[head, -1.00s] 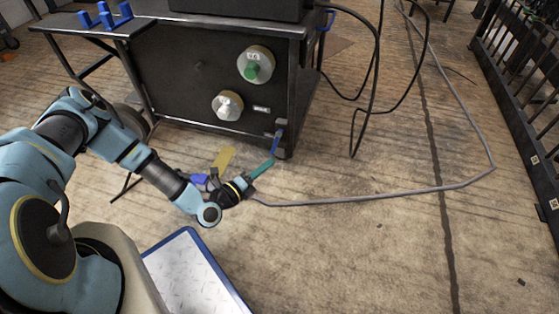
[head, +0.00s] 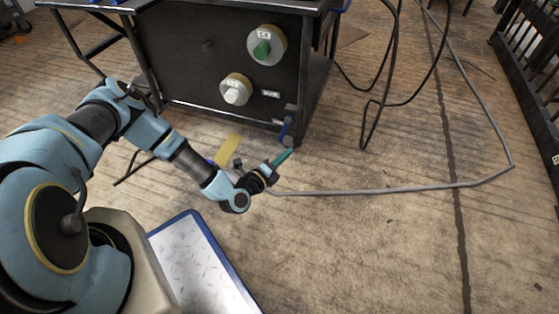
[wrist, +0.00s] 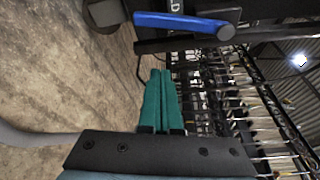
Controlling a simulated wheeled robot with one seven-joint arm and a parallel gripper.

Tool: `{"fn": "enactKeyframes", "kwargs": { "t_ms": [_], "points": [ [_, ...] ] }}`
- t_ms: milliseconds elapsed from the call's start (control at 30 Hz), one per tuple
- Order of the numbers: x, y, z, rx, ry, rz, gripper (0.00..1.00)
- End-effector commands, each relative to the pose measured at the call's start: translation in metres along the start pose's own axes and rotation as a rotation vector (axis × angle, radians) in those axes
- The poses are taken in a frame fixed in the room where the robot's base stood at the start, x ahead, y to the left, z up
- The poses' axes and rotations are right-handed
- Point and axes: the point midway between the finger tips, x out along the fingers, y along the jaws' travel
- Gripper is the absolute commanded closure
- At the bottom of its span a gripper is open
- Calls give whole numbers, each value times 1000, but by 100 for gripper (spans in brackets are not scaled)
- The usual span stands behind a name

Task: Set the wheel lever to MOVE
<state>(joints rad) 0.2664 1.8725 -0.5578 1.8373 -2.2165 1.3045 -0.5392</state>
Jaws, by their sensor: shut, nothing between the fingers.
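The blue wheel lever (head: 285,132) hangs at the lower right corner of the dark cabinet (head: 200,55), by a front leg, with its free end down and slightly left. In the wrist view the lever (wrist: 175,21) lies across the top of the picture, its pivot at the right, beside a partly seen label. My gripper (head: 289,153) is low over the floor, just below the lever and apart from it. Its teal fingers are together and empty. The wrist view shows the fingertips (wrist: 160,72) below the lever, with a gap between.
Two round knobs, one green (head: 262,50) and one white (head: 236,92), sit on the cabinet front. A grey cable (head: 400,188) runs over the floor to the right. A yellow piece (head: 227,149) shows behind my wrist. Open floor lies right of the gripper.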

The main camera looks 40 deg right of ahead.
Motion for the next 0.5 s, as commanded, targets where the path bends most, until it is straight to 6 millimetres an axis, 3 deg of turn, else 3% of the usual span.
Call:
{"fn": "enactKeyframes", "kwargs": {
  "t_ms": [267, 333, 500],
  "points": [
    [59, 3, -1, 3, 1, -4, 100],
    [51, 3, 14, 4, -2, -1, 100],
    [44, 2, 30, 2, 0, -1, 100]
  ]
}}
